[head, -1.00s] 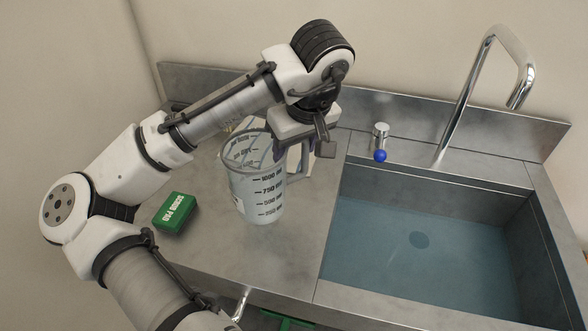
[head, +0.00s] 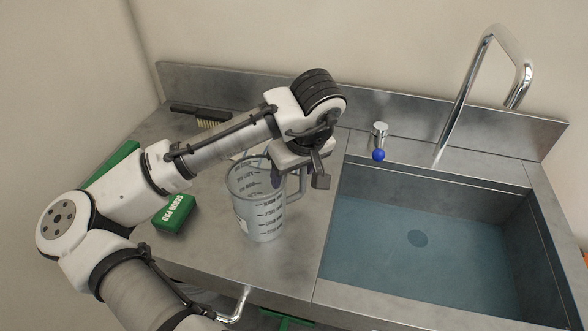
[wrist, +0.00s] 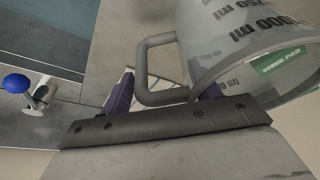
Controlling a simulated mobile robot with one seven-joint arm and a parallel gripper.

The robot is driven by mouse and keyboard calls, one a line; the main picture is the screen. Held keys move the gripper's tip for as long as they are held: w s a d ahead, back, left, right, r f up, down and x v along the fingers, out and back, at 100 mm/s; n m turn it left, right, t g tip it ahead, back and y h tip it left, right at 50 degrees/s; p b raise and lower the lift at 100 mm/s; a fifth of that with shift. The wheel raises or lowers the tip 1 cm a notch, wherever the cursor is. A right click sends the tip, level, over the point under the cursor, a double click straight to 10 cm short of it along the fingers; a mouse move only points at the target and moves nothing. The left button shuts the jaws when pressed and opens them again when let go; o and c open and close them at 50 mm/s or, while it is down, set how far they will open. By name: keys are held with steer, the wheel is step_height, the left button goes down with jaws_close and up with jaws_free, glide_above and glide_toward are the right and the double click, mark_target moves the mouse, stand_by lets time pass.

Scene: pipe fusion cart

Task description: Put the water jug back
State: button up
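The water jug (head: 262,215) is a clear grey measuring jug with dark volume marks. It is upright over the steel counter, left of the sink, with its handle toward the sink. My gripper (head: 292,180) is at the handle, from above and behind. In the wrist view, the handle (wrist: 143,75) lies between the two purple fingers of my gripper (wrist: 165,97), and the jug wall (wrist: 235,45) is close on the right. I cannot tell whether the jug's base touches the counter.
A green scrub pad box (head: 175,214) lies left of the jug. A brush (head: 200,115) lies at the back left, and a green item (head: 112,165) is partly behind my arm. The sink (head: 420,275) with water, its faucet (head: 470,90) and a blue-tipped knob (head: 379,145) are at right.

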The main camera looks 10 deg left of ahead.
steer(key=shift+o, duration=0.8)
steer(key=shift+r, duration=0.25)
steer(key=v, duration=1.2)
steer(key=shift+d+f, duration=0.1)
